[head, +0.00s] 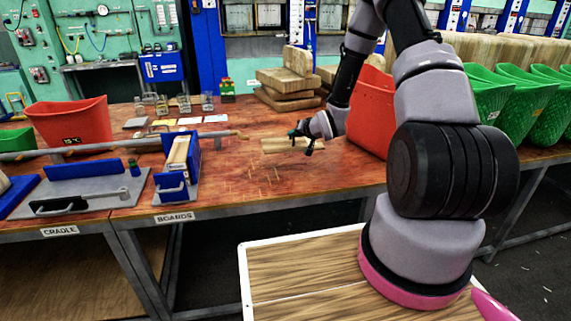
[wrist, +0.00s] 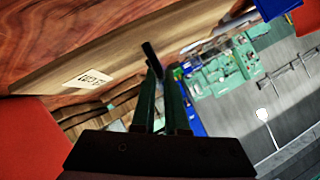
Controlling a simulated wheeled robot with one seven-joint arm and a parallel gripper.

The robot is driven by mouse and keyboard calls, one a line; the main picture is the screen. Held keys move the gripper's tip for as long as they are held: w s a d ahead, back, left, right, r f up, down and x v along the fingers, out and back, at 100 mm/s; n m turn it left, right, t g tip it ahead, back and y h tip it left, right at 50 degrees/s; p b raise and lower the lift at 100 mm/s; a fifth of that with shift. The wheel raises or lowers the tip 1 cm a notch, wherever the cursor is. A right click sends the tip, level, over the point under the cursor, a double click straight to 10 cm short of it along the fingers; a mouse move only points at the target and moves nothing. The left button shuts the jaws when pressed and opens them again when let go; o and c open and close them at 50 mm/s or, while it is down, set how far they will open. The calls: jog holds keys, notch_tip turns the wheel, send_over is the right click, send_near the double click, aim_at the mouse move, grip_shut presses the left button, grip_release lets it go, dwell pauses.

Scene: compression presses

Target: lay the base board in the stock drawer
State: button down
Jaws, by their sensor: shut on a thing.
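The base board (head: 282,145) is a pale wooden strip held level just above the red-brown table, right of the blue boards rack. My gripper (head: 300,142) is shut on its right end. In the wrist view the board (wrist: 190,42) runs from lower left to upper right, with a small white label (wrist: 90,78) too blurred to read. My gripper's dark green fingers (wrist: 160,65) show there against its lower edge.
The blue boards rack (head: 189,184) holds a pale board; the grey cradle plate (head: 85,190) is to its left. A grey bar (head: 110,147) lies behind. Glass jars, stacked wooden blocks (head: 288,82) and a red bin (head: 372,108) stand further back. The table front beside the rack is clear.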

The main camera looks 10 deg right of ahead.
jog(key=f, duration=0.4)
jog(key=w+f, duration=0.1)
jog(key=f, duration=0.1)
jog(key=shift+a+f, duration=0.1)
jog(key=shift+f, duration=0.1)
jog(key=shift+s+f, duration=0.1)
jog(key=shift+f, duration=1.95)
jog(key=shift+f, duration=0.1)
jog(key=c, duration=0.9)
grip_release()
jog(key=shift+c, duration=0.2)
